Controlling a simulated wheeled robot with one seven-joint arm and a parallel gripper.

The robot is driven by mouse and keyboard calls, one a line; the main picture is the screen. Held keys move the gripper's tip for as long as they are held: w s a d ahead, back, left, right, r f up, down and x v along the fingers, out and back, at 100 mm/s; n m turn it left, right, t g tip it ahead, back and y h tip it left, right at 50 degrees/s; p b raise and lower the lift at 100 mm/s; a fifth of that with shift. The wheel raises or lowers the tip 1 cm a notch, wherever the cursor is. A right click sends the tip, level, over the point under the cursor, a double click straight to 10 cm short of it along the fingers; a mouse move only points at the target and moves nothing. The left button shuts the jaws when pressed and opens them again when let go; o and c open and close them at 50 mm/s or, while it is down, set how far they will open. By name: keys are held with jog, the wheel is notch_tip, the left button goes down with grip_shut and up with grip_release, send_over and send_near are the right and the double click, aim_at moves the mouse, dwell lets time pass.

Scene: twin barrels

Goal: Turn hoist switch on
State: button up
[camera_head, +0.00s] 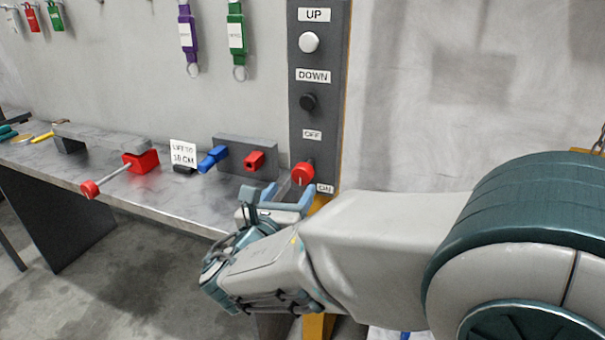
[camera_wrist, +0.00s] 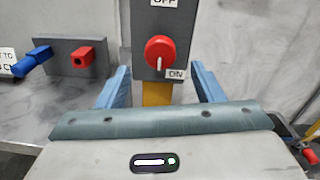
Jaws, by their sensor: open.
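The hoist switch is a round red knob (camera_head: 302,173) low on a dark grey control panel (camera_head: 318,120). It also shows in the wrist view (camera_wrist: 160,52), where its white pointer mark points down, with the ON label (camera_wrist: 175,74) just below right and the OFF label above. My gripper (camera_head: 287,191) is open and empty, just in front of and below the knob. In the wrist view its blue fingers (camera_wrist: 160,85) stand wide apart, left and right of the panel's lower end. Neither finger appears to touch the knob.
A white UP button (camera_head: 309,42) and a black DOWN button (camera_head: 308,102) sit higher on the panel. A workbench (camera_head: 180,205) to the left holds a grey block with blue and red parts (camera_head: 262,143), a red-handled tool (camera_head: 90,189) and a "LIFT TO 10 CM" sign (camera_head: 183,153).

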aim_at(301, 177)
jog(key=x, duration=0.8)
jog(key=shift+f, duration=0.1)
jog(key=c, duration=1)
